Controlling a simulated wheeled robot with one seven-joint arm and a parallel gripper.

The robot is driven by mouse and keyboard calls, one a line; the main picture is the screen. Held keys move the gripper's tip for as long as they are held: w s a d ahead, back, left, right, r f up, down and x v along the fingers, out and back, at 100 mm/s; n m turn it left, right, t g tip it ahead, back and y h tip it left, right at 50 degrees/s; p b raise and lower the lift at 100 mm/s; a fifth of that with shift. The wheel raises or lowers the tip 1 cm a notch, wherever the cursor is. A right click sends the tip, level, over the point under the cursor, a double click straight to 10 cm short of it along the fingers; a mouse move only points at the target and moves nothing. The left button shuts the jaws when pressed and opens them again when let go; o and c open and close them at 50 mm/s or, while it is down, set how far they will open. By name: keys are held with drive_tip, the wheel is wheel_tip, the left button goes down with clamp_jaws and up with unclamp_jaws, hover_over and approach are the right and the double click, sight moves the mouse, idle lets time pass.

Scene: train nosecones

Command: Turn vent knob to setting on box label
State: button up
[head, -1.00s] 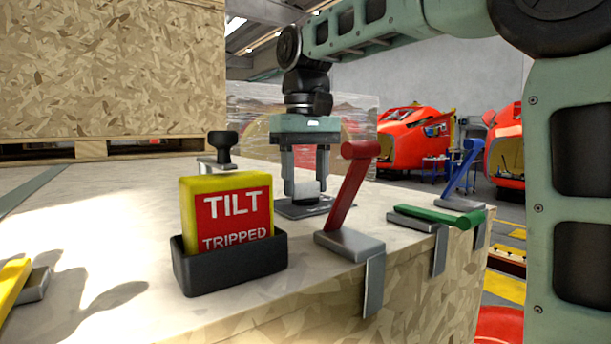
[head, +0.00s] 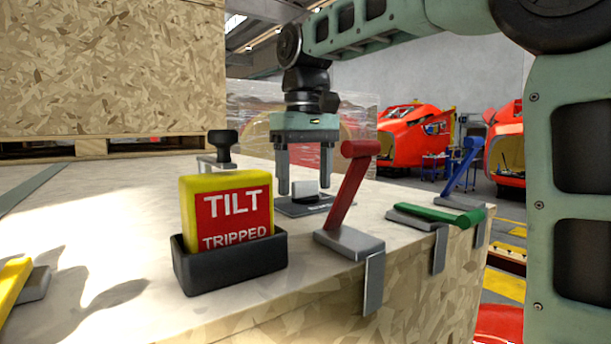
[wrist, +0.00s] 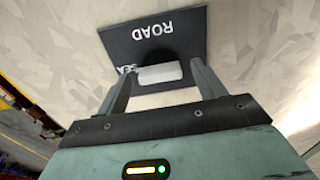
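The vent knob (head: 304,189) is a pale grip bar on a dark round base, set on a black plate (head: 290,209) on the crate top. In the wrist view the knob's pale bar (wrist: 160,73) lies crosswise below the word ROAD on the plate (wrist: 153,30). Other lettering left of the bar is partly hidden. My gripper (head: 305,188) points down just over the knob, fingers apart on either side of it, with gaps showing. It also shows in the wrist view (wrist: 160,75). I see no box label naming a setting.
A yellow and red TILT TRIPPED indicator (head: 232,215) sits in a black holder at the front. Red (head: 347,205), green (head: 435,215) and blue (head: 462,170) levers line the right edge. A black-knobbed part (head: 222,150) stands to the left. A wooden crate (head: 110,65) rises behind.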

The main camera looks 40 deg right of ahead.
wheel_tip(320, 180, up, 18)
drive_tip(key=p, duration=0.3)
drive_tip(key=shift+f, duration=0.25)
idle(0.8)
